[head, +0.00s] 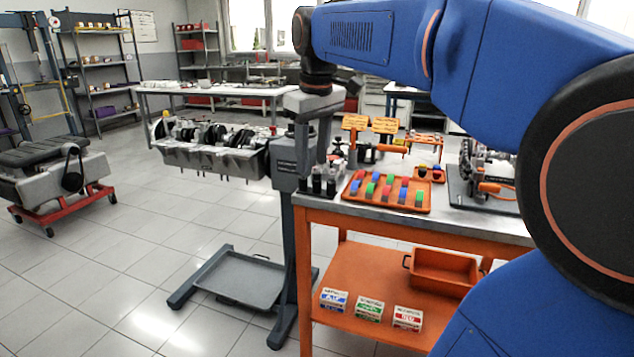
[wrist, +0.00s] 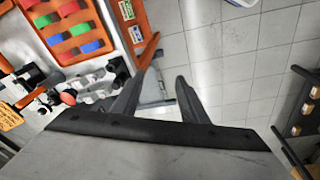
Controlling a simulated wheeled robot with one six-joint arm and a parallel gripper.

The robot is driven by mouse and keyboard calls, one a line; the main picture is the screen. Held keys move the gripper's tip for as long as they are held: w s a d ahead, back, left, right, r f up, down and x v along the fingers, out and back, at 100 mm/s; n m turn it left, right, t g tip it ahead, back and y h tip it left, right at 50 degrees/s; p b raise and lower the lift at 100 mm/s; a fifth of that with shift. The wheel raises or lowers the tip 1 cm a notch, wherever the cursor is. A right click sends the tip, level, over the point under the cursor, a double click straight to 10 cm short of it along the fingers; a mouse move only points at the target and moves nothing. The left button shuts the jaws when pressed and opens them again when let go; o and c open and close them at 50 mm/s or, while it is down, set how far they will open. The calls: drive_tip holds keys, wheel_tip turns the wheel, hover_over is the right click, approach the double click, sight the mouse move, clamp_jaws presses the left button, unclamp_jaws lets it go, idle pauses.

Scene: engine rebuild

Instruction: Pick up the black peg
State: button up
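My gripper (head: 314,150) hangs fingers down at the left end of the orange workbench (head: 472,229). Its two fingers are apart with nothing between them, as the wrist view shows (wrist: 167,76). I cannot single out a black peg with certainty. Small dark upright cylinders (head: 316,180) stand at the bench's left corner, just below my gripper in the head view; I cannot tell if one is the peg. An orange tray (head: 424,209) holds red, green and blue pieces. It also shows at the upper left of the wrist view (wrist: 62,58).
An engine block (head: 208,158) on a grey stand is left of the bench. Small orange stands (head: 385,125) and a dark board (head: 482,201) with a metal assembly occupy the bench. An orange bin (head: 444,270) and three labelled boxes (head: 369,306) sit on the lower shelf.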

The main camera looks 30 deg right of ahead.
drive_tip(key=w+d+r+n+g, duration=0.2)
drive_tip(key=w+d+r, duration=0.7)
drive_tip(key=w, duration=0.3)
hover_over(316, 172)
drive_tip(key=f, duration=1.2)
drive_tip(key=shift+s+d+f, duration=0.1)
drive_tip(key=shift+s+d, duration=0.1)
drive_tip(key=shift+s, duration=0.05)
drive_tip(key=shift+w+a+f, duration=0.1)
drive_tip(key=shift+w+f, duration=0.05)
drive_tip(key=shift+f, duration=1.25)
drive_tip(key=shift+w+f, duration=0.15)
drive_tip(key=shift+f, duration=1.2)
drive_tip(key=shift+c, duration=0.2)
clamp_jaws()
